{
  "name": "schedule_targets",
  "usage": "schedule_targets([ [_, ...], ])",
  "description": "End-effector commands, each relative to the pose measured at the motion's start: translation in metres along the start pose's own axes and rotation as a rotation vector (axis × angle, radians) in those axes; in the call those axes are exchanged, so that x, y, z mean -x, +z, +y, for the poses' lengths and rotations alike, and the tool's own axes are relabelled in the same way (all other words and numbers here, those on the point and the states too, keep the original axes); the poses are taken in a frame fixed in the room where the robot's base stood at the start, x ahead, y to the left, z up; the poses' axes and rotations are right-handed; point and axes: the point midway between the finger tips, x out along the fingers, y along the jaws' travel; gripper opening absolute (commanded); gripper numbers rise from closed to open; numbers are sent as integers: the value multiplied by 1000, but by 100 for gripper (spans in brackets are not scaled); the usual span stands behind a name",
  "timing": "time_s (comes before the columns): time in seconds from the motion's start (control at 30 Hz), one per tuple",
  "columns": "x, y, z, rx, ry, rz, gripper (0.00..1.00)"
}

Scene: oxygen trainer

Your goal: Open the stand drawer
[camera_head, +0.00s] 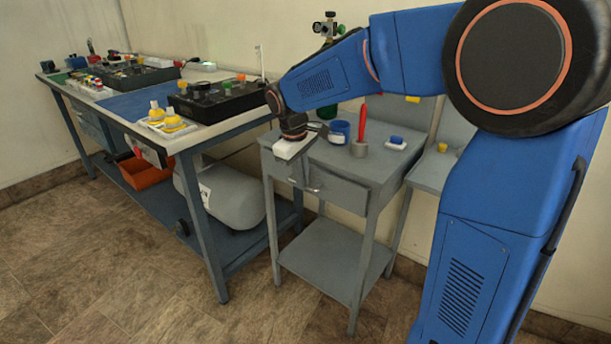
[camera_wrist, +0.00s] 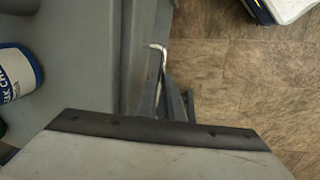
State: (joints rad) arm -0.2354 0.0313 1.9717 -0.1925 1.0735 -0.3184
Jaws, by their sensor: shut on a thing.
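The grey stand (camera_head: 380,165) is right of the workbench, and its drawer (camera_head: 342,196) is under the top. The drawer front looks flush or nearly so; my gripper hides part of it. My gripper (camera_head: 309,186) points down in front of the drawer and is shut on the drawer handle. In the wrist view, the bright bent end of the handle (camera_wrist: 158,47) shows just beyond the dark fingers of my gripper (camera_wrist: 170,98). The rest of the handle is hidden between and behind the fingers.
The floor (camera_head: 150,265) in front is clear.

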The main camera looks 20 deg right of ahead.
Motion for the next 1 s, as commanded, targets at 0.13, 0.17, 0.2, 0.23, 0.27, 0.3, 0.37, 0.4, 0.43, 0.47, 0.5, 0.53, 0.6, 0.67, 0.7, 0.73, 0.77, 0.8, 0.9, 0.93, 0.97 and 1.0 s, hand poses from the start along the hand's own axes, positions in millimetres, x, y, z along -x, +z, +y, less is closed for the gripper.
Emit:
schedule_targets([
  [0.13,6,-1,-30,5,0,2,0],
  [0.17,8,-1,-37,6,0,2,0],
  [0.2,9,-1,-47,6,0,1,0],
  [0.23,10,-1,-55,7,0,2,0],
  [0.27,12,-1,-63,6,0,2,0],
  [0.3,14,-2,-74,8,0,3,0],
  [0.37,18,-2,-91,8,0,3,0],
  [0.4,19,-2,-102,8,0,2,0],
  [0.43,21,-2,-110,7,0,2,0],
  [0.47,22,-2,-118,8,0,2,0],
  [0.5,24,-2,-128,7,0,1,0],
  [0.53,26,-2,-136,8,0,1,0],
  [0.6,29,-2,-154,7,0,2,0],
  [0.67,32,-2,-168,7,0,2,0],
  [0.7,33,-2,-177,7,0,2,0],
  [0.73,34,-2,-183,6,0,2,0],
  [0.77,36,-2,-189,6,0,2,0],
  [0.8,37,-2,-197,6,0,1,0],
  [0.9,40,-3,-213,4,0,1,0],
  [0.93,41,-3,-218,4,0,1,0],
  [0.97,42,-3,-222,5,0,1,0],
  [1.0,42,-3,-226,3,0,1,0],
])
